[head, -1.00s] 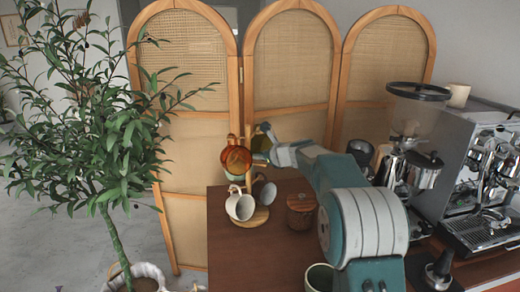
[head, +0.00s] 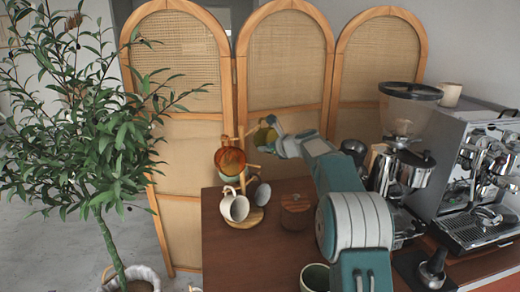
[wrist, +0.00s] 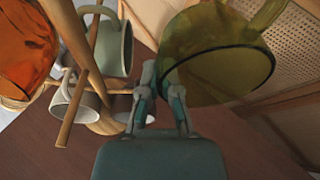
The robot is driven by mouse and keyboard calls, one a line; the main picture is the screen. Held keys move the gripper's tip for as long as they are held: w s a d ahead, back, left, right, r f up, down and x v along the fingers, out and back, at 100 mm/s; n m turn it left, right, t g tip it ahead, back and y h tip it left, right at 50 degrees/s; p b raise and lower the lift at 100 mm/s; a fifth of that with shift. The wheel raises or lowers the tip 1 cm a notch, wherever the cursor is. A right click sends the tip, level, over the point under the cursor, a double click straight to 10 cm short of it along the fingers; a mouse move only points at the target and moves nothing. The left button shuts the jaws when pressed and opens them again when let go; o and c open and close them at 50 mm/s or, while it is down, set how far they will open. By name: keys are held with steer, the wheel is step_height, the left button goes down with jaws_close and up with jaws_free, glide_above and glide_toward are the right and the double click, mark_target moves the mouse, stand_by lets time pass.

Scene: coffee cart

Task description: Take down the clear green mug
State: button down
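The clear green mug (wrist: 215,55) is olive-coloured glass and fills the upper right of the wrist view, its mouth facing me and its handle at the upper right. In the head view the mug (head: 265,136) is at my gripper's tip, right of the wooden mug tree (head: 242,160). My gripper (wrist: 160,88) appears shut on the near wall of the mug; the exact contact is partly hidden. The mug's handle is clear of the tree's pegs in the wrist view.
The tree also holds an amber glass mug (head: 230,160), a pale green mug (wrist: 113,45) and white mugs (head: 235,207) lower down. A wooden jar (head: 297,212) and a green cup (head: 315,278) stand on the brown counter (head: 225,260). A rattan screen (head: 285,70) stands behind.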

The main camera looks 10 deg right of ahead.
steer(key=s+d+f, duration=0.2)
steer(key=s+d, duration=0.5)
steer(key=s, duration=0.6)
steer(key=shift+d, duration=0.35)
